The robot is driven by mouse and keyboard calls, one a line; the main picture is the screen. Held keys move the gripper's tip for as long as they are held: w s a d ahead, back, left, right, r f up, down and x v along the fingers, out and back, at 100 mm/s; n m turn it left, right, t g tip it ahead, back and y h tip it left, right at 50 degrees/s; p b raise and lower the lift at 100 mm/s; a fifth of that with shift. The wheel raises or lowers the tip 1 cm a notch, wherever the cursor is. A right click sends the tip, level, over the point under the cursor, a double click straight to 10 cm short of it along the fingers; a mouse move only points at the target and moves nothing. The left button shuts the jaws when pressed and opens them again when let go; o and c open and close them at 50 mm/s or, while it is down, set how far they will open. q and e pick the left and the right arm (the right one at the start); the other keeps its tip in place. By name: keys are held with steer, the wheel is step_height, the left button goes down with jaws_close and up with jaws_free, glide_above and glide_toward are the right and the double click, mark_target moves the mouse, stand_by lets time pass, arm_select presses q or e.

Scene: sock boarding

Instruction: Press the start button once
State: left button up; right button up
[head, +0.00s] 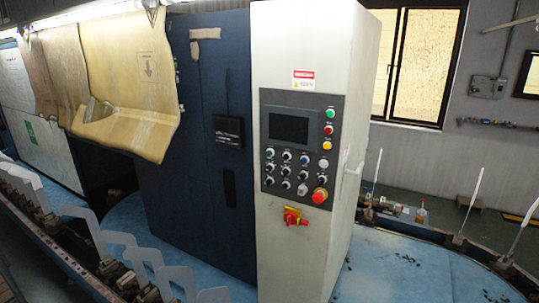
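A grey control panel (263,194) is set in the front of a tall white cabinet (283,245). A green button (329,114) is at its upper right, with a red button (328,130) and a yellow button (327,146) below it. Another green button (270,153) is at the left, under the dark screen (289,127). The labels are too small to read, so I cannot tell which one is the start button. A large red emergency knob (320,195) is at the panel's lower right. Neither gripper is in view.
A red and yellow rotary switch (292,216) sticks out below the panel. A door handle (353,168) is on the cabinet's right side. White sock boards (148,262) stand along a track at the lower left. The space before the panel looks clear.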

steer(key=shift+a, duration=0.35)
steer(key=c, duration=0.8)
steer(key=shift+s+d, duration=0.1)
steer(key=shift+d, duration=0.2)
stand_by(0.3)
